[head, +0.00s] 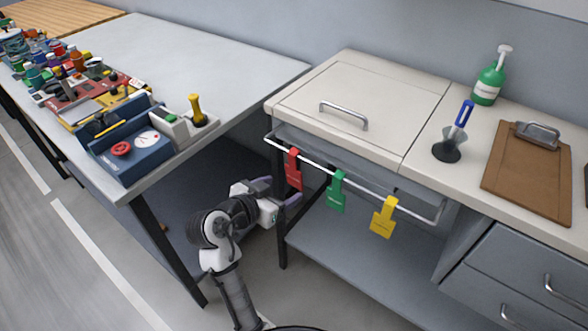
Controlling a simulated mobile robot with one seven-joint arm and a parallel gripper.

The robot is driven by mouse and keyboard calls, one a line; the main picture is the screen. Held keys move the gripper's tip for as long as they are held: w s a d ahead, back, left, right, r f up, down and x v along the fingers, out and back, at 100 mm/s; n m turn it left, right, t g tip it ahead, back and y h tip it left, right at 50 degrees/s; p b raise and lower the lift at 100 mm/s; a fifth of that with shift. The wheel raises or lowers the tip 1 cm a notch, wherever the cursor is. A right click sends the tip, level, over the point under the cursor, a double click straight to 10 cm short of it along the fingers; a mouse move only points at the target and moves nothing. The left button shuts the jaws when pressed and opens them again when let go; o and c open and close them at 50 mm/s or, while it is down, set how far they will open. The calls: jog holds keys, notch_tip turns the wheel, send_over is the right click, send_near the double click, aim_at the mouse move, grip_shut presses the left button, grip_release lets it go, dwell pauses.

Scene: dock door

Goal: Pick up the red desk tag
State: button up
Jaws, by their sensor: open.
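The red desk tag (293,170) hangs from a white rail (350,177) along the front of the cream desk, at the rail's left end. A green tag (336,191) and a yellow tag (384,217) hang on the same rail to its right. My gripper (278,193) is open, with its two purple-grey fingers pointing right toward the red tag. It is just left of the red tag in the picture. I cannot tell how far apart they are in depth. Nothing shows between the fingers.
The cream desk has a lid with a metal handle (343,115), a pen in a holder (447,150), a clipboard (530,170) and a green pump bottle (489,82). Drawers (530,265) stand at right. The grey table (215,60) at left holds a blue box (125,150) and clutter.

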aim_at(294, 179)
jog(key=shift+w+a+p+x, duration=0.15)
jog(key=shift+p+x, duration=0.45)
jog(key=shift+x, duration=1.35)
jog(key=shift+w+a+p+x, duration=0.15)
jog(key=shift+p+x, duration=0.4)
jog(key=shift+x, duration=1.45)
jog(key=shift+s, duration=0.15)
jog(key=c, duration=1)
jog(key=shift+c, duration=0.3)
jog(key=shift+r, duration=0.1)
